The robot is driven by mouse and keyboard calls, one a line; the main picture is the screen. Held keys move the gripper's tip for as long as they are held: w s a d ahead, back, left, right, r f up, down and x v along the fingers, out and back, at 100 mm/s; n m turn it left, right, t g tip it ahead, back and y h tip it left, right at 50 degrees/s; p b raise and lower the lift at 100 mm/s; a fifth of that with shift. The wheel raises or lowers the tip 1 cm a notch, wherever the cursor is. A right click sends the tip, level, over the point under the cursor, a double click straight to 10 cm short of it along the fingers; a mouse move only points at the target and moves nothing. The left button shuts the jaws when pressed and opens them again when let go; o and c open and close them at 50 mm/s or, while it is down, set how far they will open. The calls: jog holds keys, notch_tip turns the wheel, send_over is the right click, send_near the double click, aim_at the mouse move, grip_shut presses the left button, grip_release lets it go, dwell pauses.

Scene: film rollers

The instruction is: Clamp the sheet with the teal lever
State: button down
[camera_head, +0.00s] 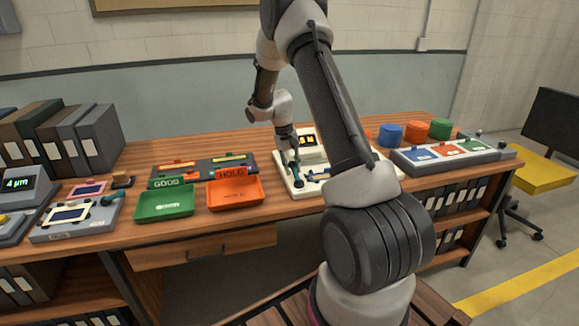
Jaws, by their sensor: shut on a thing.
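A pale white bench device (298,194) stands at the middle of the table, partly hidden behind my arm. A small teal lever (298,182) shows low on its left side. My gripper (295,170) points down over this side of the device and is shut on the teal lever, though the fingertips are small and dark here. A dark blue part (318,177) lies just right of the lever. I cannot make out the sheet clearly on the device.
A green GOOD tray (164,212) and an orange HOLD tray (236,205) stand left of the device. Blue, red and green round containers (390,135) and a grey panel (455,165) are to the right. Grey binders (83,135) stand at the back left.

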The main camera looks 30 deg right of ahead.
jog(key=shift+d, duration=0.1)
dwell(0.4)
jog(key=c, duration=1.2)
grip_release()
jog(key=r, duration=0.4)
jog(key=a+r, duration=0.1)
jog(key=r, duration=0.3)
jog(key=w+a+r, duration=0.1)
jog(key=r, duration=0.2)
jog(key=shift+r, duration=0.4)
